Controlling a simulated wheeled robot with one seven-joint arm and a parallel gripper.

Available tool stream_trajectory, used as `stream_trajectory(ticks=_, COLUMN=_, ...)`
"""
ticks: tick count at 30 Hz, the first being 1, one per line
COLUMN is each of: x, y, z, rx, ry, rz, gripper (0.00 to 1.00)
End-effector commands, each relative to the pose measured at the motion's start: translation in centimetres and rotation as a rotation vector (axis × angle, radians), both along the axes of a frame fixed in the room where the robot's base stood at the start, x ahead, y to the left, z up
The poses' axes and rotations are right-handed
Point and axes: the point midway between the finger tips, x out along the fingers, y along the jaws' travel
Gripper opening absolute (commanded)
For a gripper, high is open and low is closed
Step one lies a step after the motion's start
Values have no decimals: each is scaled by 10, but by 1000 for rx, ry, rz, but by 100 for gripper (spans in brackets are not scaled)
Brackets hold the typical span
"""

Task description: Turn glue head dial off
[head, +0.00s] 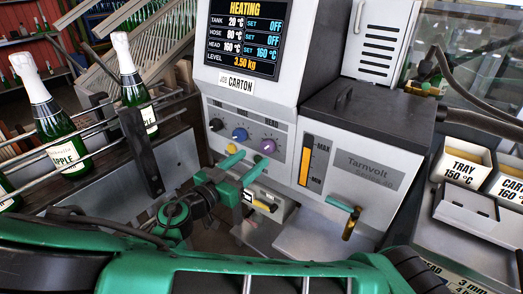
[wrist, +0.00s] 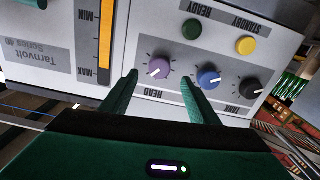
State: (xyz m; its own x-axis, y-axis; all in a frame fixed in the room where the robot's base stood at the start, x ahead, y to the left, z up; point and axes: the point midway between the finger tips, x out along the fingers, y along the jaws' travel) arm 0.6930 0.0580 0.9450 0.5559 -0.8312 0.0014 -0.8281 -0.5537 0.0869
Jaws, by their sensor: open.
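The purple head dial (head: 267,146) is the rightmost of three dials on the glue machine's front panel. In the wrist view the dial (wrist: 158,68) shows upside down, with its white pointer aimed down and to the left. My gripper (head: 244,170) is open and empty in front of the panel. In the wrist view its two fingers (wrist: 159,80) stand on either side of the dial, apart from it. The display (head: 243,36) reads head 160 °C with set 160 °C, while tank and hose are set OFF.
The blue hose dial (head: 239,134) and black tank dial (head: 214,124) are left of the head dial. A yellow button (wrist: 245,45) and a green button (wrist: 191,28) are close by. Green bottles (head: 60,134) stand behind rails at left. A brass-tipped valve (head: 350,222) sticks out at right.

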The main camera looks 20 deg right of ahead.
Motion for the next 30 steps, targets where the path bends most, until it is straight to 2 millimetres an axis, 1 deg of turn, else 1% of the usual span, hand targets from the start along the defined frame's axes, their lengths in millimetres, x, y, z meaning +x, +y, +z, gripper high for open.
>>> stream_trajectory(ticks=3, x=12, y=-19, z=0, rx=0, ry=0, rz=-3, gripper=55)
stream_trajectory(ticks=6, x=21, y=-32, z=0, rx=-1, ry=1, rz=0, gripper=55)
stream_trajectory(ticks=12, x=34, y=-51, z=0, rx=0, ry=1, rz=1, gripper=55)
stream_trajectory(ticks=17, x=39, y=-57, z=0, rx=1, ry=1, rz=2, gripper=55)
stream_trajectory(ticks=25, x=39, y=-57, z=0, rx=1, ry=1, rz=2, gripper=55)
stream_trajectory(ticks=26, x=39, y=-57, z=0, rx=1, ry=1, rz=2, gripper=48)
stream_trajectory(ticks=27, x=39, y=-57, z=0, rx=1, ry=1, rz=2, gripper=38)
stream_trajectory(ticks=29, x=39, y=-57, z=0, rx=2, ry=1, rz=2, gripper=24)
stream_trajectory(ticks=30, x=39, y=-57, z=0, rx=2, ry=1, rz=3, gripper=14)
